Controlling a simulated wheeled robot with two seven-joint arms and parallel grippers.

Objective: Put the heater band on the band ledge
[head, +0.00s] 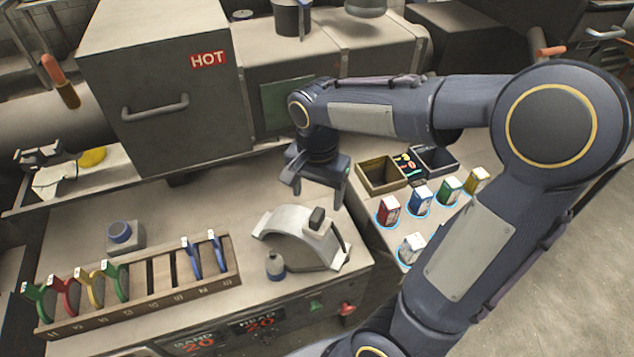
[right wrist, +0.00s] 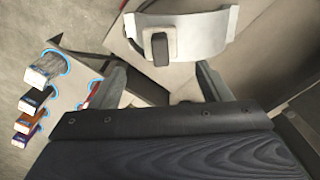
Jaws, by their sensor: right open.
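The heater band (head: 286,229) is a pale metal half-ring with a dark knob or terminal block on it. It lies on the bench top near the front right corner, and it also shows in the right wrist view (right wrist: 208,45). My right gripper (head: 316,188) is open and empty, just behind and above the band, apart from it. Its two fingers (right wrist: 160,85) show in the right wrist view with the band beyond them. A pale ledge (head: 110,165) runs along the left below the barrel; I cannot tell if it is the band ledge. My left gripper is not in view.
A wooden rack (head: 150,300) with several coloured tools fills the bench front. A small grey bottle (head: 275,266) stands against the band. A grey block (head: 125,238) sits left. A side table (head: 370,215) holds open boxes and several coloured containers. The hot box (head: 160,80) stands behind.

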